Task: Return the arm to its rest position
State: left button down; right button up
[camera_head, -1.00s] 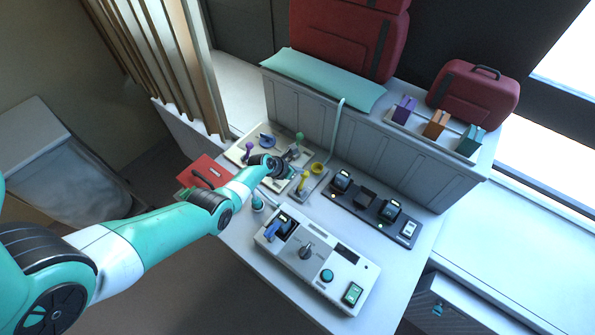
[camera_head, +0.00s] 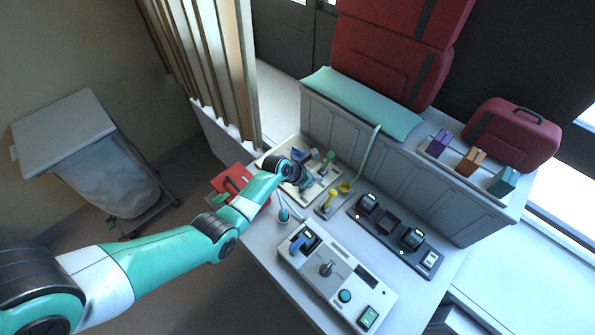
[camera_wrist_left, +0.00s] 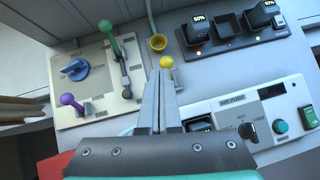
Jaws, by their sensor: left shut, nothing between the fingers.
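My left arm (camera_head: 165,258) reaches in from the left of the head view, teal and white, over the worktop. Its gripper (camera_head: 307,183) is above the cream lever panel, small and partly hidden by the wrist. In the left wrist view the two grey fingers of the gripper (camera_wrist_left: 161,76) are together with nothing between them. Beyond the fingertips are a yellow knob (camera_wrist_left: 167,62) and a yellow cup (camera_wrist_left: 158,43); I cannot tell how near they are. The lever panel (camera_wrist_left: 78,107) with green lever, blue knob and purple lever lies left of the fingers. My right gripper is out of view.
A control box (camera_head: 352,296) with a teal button stands at the worktop's front. A dark charger strip (camera_head: 385,222) lies behind it. A red case (camera_head: 238,183) sits beside my forearm. A grey cabinet (camera_head: 400,165) rises behind. Open floor lies left, near a lidded bin (camera_head: 75,130).

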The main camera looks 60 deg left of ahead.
pick_arm(q)
jog(key=shift+r, duration=0.3)
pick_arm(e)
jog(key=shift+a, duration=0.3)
